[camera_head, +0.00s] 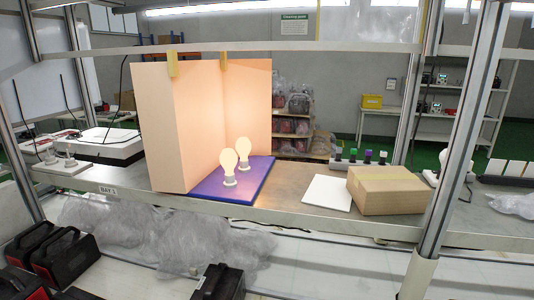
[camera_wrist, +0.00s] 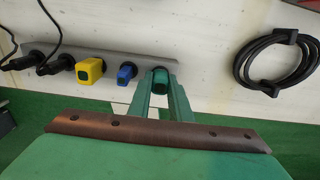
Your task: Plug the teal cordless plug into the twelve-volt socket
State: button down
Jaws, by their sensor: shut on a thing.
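In the wrist view the teal plug (camera_wrist: 160,80) is a small dark green block without a cord. My gripper (camera_wrist: 159,79) has green fingers that stand on both sides of it and are shut on it. The plug is at the right end of a grey strip (camera_wrist: 110,55), and I cannot tell whether it is seated in the strip or held just in front of it. No socket marked as twelve-volt can be made out in either view. My gripper does not show in the head view.
Beside the teal plug on the strip are a blue plug (camera_wrist: 127,73), a yellow plug (camera_wrist: 90,70) and black corded plugs (camera_wrist: 52,66). A coiled black cable (camera_wrist: 275,62) lies right. The head view shows a cardboard box (camera_head: 388,190), two lit bulbs (camera_head: 229,162) and a metal post (camera_head: 455,150).

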jog(key=shift+r, duration=3)
jog(key=shift+w+d, duration=0.1)
